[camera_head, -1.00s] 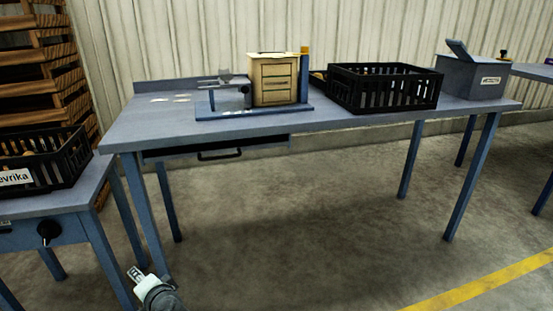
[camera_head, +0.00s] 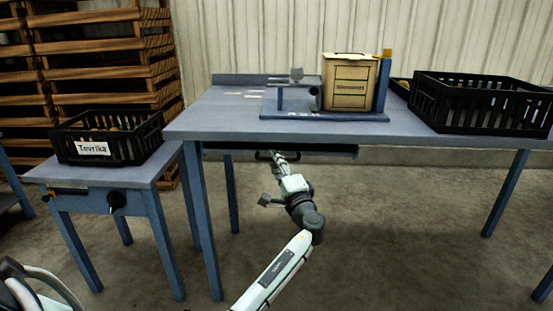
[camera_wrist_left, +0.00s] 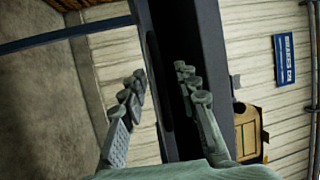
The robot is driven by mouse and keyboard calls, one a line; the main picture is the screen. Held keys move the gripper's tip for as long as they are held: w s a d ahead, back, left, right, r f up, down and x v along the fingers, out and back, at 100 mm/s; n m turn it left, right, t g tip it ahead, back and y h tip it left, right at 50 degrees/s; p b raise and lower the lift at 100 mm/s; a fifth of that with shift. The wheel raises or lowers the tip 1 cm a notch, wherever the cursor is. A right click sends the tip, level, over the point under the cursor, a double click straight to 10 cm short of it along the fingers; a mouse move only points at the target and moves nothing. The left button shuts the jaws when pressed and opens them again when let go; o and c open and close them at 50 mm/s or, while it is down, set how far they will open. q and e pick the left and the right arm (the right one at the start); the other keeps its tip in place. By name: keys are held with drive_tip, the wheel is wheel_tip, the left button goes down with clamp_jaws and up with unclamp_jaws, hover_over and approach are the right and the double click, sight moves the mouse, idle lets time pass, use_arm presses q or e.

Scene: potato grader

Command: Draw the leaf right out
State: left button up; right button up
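The leaf (camera_head: 330,153) is a dark blue panel under the front edge of the blue table (camera_head: 420,128). It looks closed in under the top. Its dark handle (camera_head: 263,155) is partly hidden by my left gripper (camera_head: 279,158), which reaches up to it from below. In the left wrist view, my left gripper (camera_wrist_left: 158,88) has its fingers apart, one on each side of the dark handle (camera_wrist_left: 154,75). I cannot tell whether the fingers touch it.
A wooden box (camera_head: 347,88) stands on a blue stand on the table, with a black crate (camera_head: 485,117) to its right. A low table (camera_head: 165,165) at left bears a crate labelled Tevrika (camera_head: 140,148). Open floor (camera_head: 400,240) lies in front.

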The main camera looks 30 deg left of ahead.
use_arm(q)
drive_tip(key=shift+x, duration=0.95)
drive_tip(key=shift+c, duration=0.6)
clamp_jaws()
